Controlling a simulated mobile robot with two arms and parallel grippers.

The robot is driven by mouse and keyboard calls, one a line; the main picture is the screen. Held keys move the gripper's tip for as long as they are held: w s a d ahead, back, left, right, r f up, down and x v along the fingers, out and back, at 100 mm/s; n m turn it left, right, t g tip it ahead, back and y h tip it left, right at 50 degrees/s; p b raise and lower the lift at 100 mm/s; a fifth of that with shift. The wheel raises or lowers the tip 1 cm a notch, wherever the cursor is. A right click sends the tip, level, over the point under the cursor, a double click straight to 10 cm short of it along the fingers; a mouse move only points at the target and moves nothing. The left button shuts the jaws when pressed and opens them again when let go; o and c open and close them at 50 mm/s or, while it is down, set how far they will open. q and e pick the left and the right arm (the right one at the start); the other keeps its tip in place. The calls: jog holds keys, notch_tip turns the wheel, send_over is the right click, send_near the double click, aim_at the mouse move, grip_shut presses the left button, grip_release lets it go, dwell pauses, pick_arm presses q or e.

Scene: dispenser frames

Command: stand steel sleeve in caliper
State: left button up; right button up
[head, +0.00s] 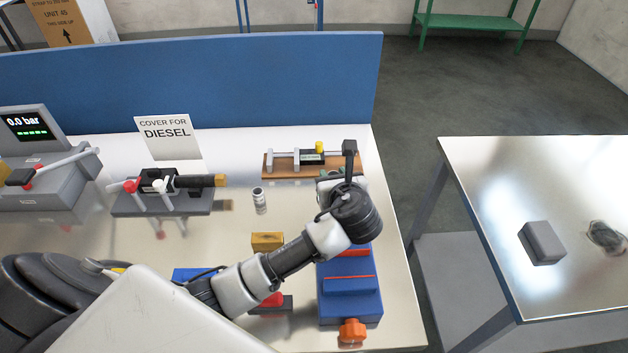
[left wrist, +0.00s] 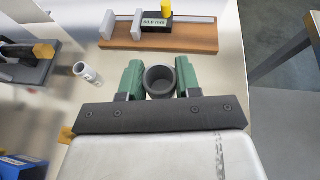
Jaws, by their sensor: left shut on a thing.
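My left gripper (left wrist: 160,80) has green fingers shut on a dark grey hollow round sleeve (left wrist: 160,82), whose open top faces the wrist camera. I take it to be the steel sleeve. In the head view my left gripper (head: 340,177) is at the front right of the caliper, and its wrist hides most of the sleeve. The caliper (head: 289,168) lies on a wooden board at the back right of the table, with two upright light jaws, a dark labelled slider and a yellow knob. It also shows in the left wrist view (left wrist: 185,36), beyond the sleeve and apart from it.
A yellow block (head: 267,240) and a blue fixture with an orange knob (head: 350,298) are nearer. A black clamp device (head: 160,195) is left. The table's right edge is close to the gripper.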

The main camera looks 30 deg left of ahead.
pick_arm(q)
jog(key=shift+d+r, duration=0.4)
jog(key=shift+d, duration=0.25)
jog(key=shift+s+f, duration=0.15)
jog(key=shift+s, duration=0.15)
jog(key=s+d+r+m+t+h, duration=0.1)
jog(key=s+m+t+h, duration=0.2)
jog(key=s+m+h, duration=0.5)
jog(key=s, duration=0.7)
jog(key=shift+s+d+h, duration=0.15)
jog(key=shift+d+h, duration=0.15)
jog(key=shift+h, duration=0.1)
